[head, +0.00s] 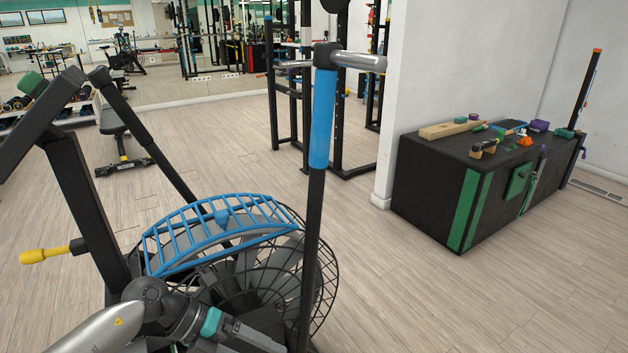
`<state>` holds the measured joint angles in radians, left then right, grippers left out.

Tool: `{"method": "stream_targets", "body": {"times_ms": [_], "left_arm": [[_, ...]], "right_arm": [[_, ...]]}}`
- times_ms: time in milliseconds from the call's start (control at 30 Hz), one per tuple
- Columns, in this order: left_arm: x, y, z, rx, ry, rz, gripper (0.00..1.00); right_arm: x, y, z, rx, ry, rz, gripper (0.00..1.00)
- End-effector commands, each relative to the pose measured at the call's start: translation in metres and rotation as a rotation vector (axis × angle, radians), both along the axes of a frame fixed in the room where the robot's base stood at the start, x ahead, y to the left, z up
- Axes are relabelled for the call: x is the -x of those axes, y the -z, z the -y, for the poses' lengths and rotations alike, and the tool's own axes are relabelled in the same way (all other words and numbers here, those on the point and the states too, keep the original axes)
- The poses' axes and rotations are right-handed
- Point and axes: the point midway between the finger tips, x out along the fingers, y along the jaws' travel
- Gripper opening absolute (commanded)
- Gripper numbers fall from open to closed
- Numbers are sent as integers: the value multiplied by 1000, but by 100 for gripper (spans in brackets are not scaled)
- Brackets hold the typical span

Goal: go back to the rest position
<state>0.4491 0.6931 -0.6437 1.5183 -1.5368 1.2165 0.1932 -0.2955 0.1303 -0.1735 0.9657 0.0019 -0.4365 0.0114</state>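One of my arms comes in from the lower left with a silver link and a dark wrist with a teal band. The dark part past that band looks like my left gripper (248,338), at the bottom edge in front of the wire fan cage. Its fingers cannot be made out, so I cannot tell whether it is open or holds anything. My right gripper is not in view. A blue arched ladder-like frame (225,232) lies over the top of the black wire fan cage (322,285) of an exercise bike, just above my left gripper in the picture.
The bike's upright with a blue sleeve (322,118) and its dark left bars (85,205) stand close. A yellow handle (45,255) sticks out left. A black box (430,190) with small items stands by the white wall at right. Wooden floor (430,300) is clear at lower right.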

Motion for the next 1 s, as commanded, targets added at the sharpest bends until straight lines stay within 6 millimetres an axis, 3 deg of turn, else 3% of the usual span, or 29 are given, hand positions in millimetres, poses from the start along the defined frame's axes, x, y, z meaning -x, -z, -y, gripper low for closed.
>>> {"method": "stream_targets", "body": {"times_ms": [33,100,200,333,433,567,700,833,1000], "left_arm": [[-6,3,13,119,-101,-44,90],[-20,6,22,273,-265,-99,90],[-42,18,19,460,-537,-185,90],[-59,61,-13,628,-945,-322,90],[-51,115,-51,691,-1291,-444,90],[-5,193,-96,680,-1703,-601,90],[71,262,-127,594,-2061,-756,90],[154,310,-140,472,-2345,-897,90],[247,344,-139,307,-2598,-1042,90]], "right_arm": [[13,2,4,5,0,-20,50],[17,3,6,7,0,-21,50],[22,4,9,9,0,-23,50],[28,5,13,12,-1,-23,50],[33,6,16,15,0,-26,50],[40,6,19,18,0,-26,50],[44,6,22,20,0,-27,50],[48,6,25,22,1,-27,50],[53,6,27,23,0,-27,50]]}}
